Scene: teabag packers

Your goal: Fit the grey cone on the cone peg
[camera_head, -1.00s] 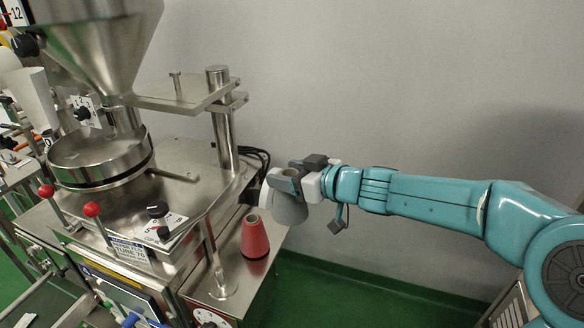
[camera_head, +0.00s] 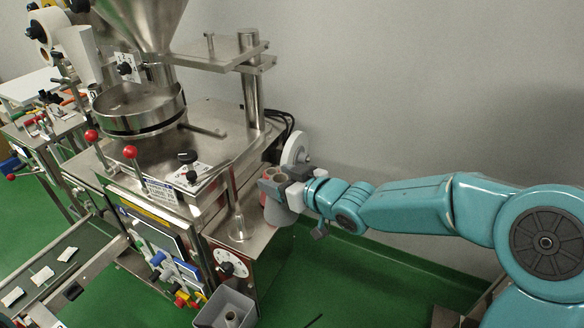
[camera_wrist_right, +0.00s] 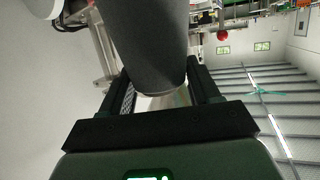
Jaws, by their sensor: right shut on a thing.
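My right gripper (camera_head: 279,181) is shut on the grey cone (camera_head: 281,212) in the head view. The cone's wide end points down, and it is held beside the right edge of the machine's steel ledge. In the right wrist view the cone (camera_wrist_right: 150,45) shows dark and close between the fingers. An upright metal rod with a flared foot (camera_head: 237,218) stands on the ledge, left of the gripper; I cannot tell for sure that it is the cone peg. A bit of red (camera_head: 266,198) shows by the gripper, probably the red cone, mostly hidden. My left gripper is not in view.
The steel machine with its pan (camera_head: 140,110), hopper and red-knobbed levers (camera_head: 130,152) fills the left. A pale disc (camera_head: 296,148) stands behind the gripper. A grey bin (camera_head: 207,318) is below the machine front.

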